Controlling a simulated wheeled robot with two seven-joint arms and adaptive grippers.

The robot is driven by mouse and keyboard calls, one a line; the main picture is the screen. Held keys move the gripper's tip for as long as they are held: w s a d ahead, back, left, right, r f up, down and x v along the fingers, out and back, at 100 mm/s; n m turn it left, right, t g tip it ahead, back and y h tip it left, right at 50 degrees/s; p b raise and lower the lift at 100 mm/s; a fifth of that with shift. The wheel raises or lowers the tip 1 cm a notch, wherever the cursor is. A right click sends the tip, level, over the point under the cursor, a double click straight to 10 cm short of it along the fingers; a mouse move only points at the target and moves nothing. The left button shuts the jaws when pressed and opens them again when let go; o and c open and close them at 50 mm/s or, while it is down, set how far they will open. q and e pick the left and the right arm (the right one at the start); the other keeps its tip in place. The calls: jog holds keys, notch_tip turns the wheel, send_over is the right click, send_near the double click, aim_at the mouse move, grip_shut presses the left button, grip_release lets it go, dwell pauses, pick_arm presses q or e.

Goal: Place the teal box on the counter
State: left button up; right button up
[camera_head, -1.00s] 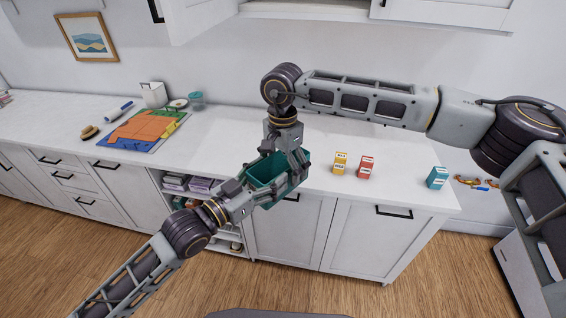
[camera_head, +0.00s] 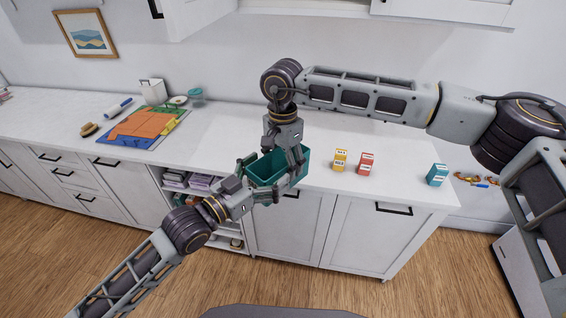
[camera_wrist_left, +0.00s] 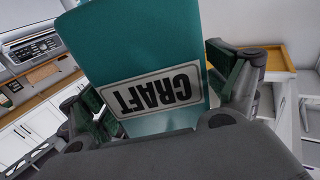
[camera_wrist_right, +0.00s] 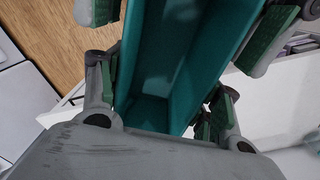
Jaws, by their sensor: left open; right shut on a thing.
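A teal open-topped box (camera_head: 268,168) is held in the air just in front of the counter edge. Its front label reads CRAFT, upside down in the left wrist view (camera_wrist_left: 155,92). My right gripper (camera_head: 287,163) is shut on the box from above. The right wrist view (camera_wrist_right: 165,85) looks into its hollow inside, which appears empty where visible. My left gripper (camera_head: 262,178) is open, its fingers on either side of the box's labelled end; contact cannot be told. A smaller teal carton (camera_head: 437,175) stands on the white counter (camera_head: 215,140) at the right.
A yellow carton (camera_head: 340,160) and a red carton (camera_head: 366,163) stand near the counter's middle. A colourful mat (camera_head: 143,128), a brush, a roller and a lidded jar lie farther left. Open shelves (camera_head: 176,180) with folded items are below. The counter behind the box is bare.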

pick_arm(q)
jog(key=shift+r, duration=0.15)
notch_tip(320, 180, up, 10)
dwell(0.9)
dwell(0.3)
